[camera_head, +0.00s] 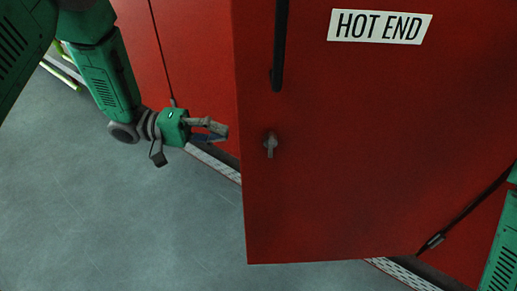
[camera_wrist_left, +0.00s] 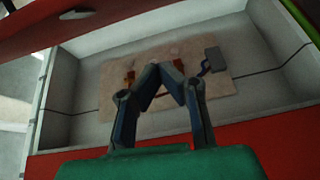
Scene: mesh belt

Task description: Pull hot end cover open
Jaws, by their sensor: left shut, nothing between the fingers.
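The red hot end cover (camera_head: 350,190) stands swung out from the red machine body, with a white HOT END label (camera_head: 380,26) near its top. A black bar handle (camera_head: 279,50) runs down its left side, and a small grey latch knob (camera_head: 270,145) sits below it. My left gripper (camera_head: 222,132) is just left of the cover's free edge, shut and empty, not on the handle. In the left wrist view its fingertips (camera_wrist_left: 160,68) meet in front of a pale, box-like recess. Only part of my right arm shows at the right edge; its gripper is out of view.
The pale recess (camera_wrist_left: 85,90) holds a beige panel (camera_wrist_left: 115,75) with small orange and dark parts. A perforated light strip (camera_head: 213,160) runs along the machine's foot. Grey floor (camera_head: 130,220) lies clear at the lower left. Green-yellow rails (camera_head: 62,70) show at the upper left.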

